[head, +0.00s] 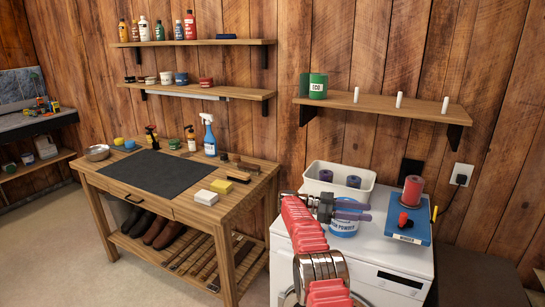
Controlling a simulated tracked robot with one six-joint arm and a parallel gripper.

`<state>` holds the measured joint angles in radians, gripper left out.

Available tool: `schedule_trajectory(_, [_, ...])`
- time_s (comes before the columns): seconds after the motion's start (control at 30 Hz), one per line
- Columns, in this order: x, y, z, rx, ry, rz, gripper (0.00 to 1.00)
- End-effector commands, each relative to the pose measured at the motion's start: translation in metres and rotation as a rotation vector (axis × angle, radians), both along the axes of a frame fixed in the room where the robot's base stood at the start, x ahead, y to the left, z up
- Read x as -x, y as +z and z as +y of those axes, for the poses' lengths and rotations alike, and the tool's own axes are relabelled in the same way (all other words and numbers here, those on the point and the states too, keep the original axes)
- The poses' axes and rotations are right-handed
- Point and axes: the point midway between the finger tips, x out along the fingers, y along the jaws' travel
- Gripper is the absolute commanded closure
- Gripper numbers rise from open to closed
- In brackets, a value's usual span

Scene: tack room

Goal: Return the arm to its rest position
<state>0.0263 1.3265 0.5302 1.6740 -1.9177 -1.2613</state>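My red arm reaches up from the bottom of the head view over the white washing machine (400,262). My gripper (368,211) is at its end, with its purple-grey fingers pointing right. The two fingers look parted, with nothing seen between them. They overlap the top of a white and blue powder tub (344,230) in the picture; I cannot tell how far apart in depth they are. The arm hides part of the machine's top and front.
A white bin (326,178) with dark rolls stands behind my gripper. A blue device (410,230) with a red spool (412,191) stands to its right. A wooden shelf (425,109) hangs above. A wooden workbench (232,205) with bottles, a dark mat and sponges stands at left.

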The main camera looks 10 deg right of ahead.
Motion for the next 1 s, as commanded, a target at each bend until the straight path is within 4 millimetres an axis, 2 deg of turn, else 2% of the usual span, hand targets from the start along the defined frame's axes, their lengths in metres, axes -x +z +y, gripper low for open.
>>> schedule_trajectory(0.17, [-0.015,0.029,-0.006,0.032,0.081,-0.041,0.61])
schedule_trajectory(0.53, [-0.074,0.144,-0.013,0.139,0.439,-0.181,0.61])
schedule_trajectory(0.77, [-0.102,0.212,-0.001,0.179,0.674,-0.243,0.61])
schedule_trajectory(1.0, [-0.119,0.274,0.025,0.192,0.917,-0.285,0.61])
